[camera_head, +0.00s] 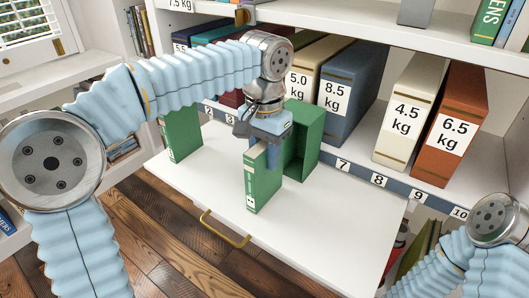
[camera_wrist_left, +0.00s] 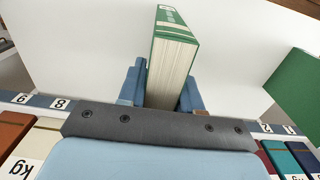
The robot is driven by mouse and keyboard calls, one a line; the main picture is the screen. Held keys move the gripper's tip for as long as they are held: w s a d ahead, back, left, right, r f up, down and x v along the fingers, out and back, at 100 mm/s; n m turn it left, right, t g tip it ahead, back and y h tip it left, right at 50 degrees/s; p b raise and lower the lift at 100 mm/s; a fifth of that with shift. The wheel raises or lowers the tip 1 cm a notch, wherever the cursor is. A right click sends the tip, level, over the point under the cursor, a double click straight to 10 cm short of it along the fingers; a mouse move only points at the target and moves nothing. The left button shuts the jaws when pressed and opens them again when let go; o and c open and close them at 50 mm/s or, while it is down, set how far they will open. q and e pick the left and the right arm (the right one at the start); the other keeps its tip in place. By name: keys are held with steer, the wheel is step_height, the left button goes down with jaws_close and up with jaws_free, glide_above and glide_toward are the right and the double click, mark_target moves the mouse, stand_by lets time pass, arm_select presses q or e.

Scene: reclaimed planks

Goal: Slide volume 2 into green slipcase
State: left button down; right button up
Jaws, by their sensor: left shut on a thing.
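A green book (camera_head: 263,182) with a pale label on its spine is held upright in my left gripper (camera_head: 267,148), over the white pull-out board. Whether its bottom edge touches the board I cannot tell. The left wrist view shows the book's cream page block and green cover (camera_wrist_left: 173,55) between the two blue fingers (camera_wrist_left: 161,92). The green slipcase (camera_head: 306,135) stands just behind and right of the book, its hollow side partly visible. The book is outside it. A second green upright piece (camera_head: 182,134) stands at the board's left. My right gripper is out of view.
The white board (camera_head: 310,235) has free room in front and right, with a brass handle (camera_head: 225,229) at its front. Behind stand heavy binders, including a blue one (camera_head: 350,85), a cream one (camera_head: 408,110) and a rust-red one (camera_head: 452,125). A shelf overhangs them.

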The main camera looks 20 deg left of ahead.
arm_select(q)
steer(key=shift+r+p, duration=0.1)
steer(key=shift+p, duration=0.6)
stand_by(1.1)
steer(key=shift+w+d+p, duration=0.25)
steer(key=shift+w+p, duration=0.3)
steer(key=shift+w, duration=0.05)
steer(key=shift+w+d+p, duration=0.2)
steer(key=shift+w+p, duration=0.3)
steer(key=shift+w, duration=0.1)
steer(key=shift+w+d, duration=0.3)
steer(key=shift+w, duration=0.5)
steer(key=shift+w+d, duration=0.3)
steer(key=shift+w, duration=0.5)
steer(key=s, duration=0.1)
steer(key=s+a+b, duration=0.1)
steer(key=s, duration=0.1)
steer(key=s+b, duration=0.1)
steer(key=shift+s+a, duration=0.4)
stand_by(0.5)
steer(key=shift+p, duration=0.45)
stand_by(1.8)
